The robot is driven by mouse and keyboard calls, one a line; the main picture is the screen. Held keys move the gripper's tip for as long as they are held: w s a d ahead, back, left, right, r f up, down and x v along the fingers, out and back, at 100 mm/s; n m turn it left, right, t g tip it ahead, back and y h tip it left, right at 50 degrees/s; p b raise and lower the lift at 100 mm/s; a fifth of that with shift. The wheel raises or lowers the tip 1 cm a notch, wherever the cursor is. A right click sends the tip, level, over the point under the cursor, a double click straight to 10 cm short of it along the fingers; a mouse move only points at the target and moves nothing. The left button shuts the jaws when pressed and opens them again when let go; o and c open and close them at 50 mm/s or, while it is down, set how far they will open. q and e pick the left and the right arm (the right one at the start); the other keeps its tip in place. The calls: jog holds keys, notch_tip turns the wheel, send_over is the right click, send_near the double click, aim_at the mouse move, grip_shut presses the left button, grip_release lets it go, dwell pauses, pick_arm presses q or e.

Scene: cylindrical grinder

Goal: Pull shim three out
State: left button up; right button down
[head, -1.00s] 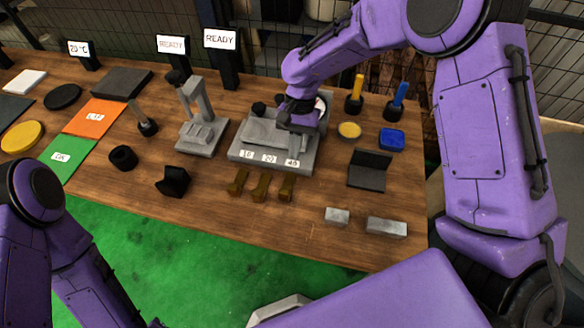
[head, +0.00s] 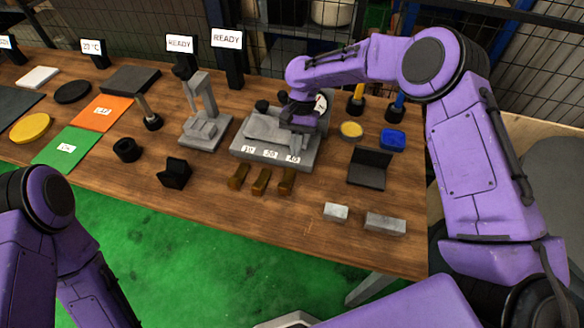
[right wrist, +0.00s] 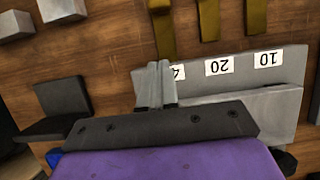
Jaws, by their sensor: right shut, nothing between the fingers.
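Three brass shims lie in a row on the table in front of the grey grinder block (head: 250,151). The block's front labels read 10, 20 and 40. The right-hand shim (head: 287,180), nearest the 40 label, also shows in the right wrist view (right wrist: 162,30). The middle shim (head: 261,181) and left-hand shim (head: 238,177) lie beside it. My right gripper (head: 293,138) is over the block. My left gripper is out of view.
A grey stand (head: 202,108) is left of the block. A black angled holder (head: 369,168) stands right, with two metal blocks (head: 385,224) in front. Yellow (head: 351,130) and blue (head: 392,139) containers are behind it. The table front below the shims is clear.

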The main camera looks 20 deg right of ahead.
aim_at(291, 183)
jog(key=s+f, duration=0.2)
jog(key=f, duration=0.1)
jog(key=shift+s+a+p, duration=0.1)
jog(key=shift+a+p, duration=0.25)
jog(key=shift+s+a+r+p, duration=0.15)
jog(key=shift+s+a+p, duration=0.65)
jog(key=shift+a, duration=0.25)
jog(key=shift+s+a, duration=0.25)
jog(key=shift+s, duration=0.05)
jog(key=shift+s+d, duration=0.1)
jog(key=shift+s, duration=0.2)
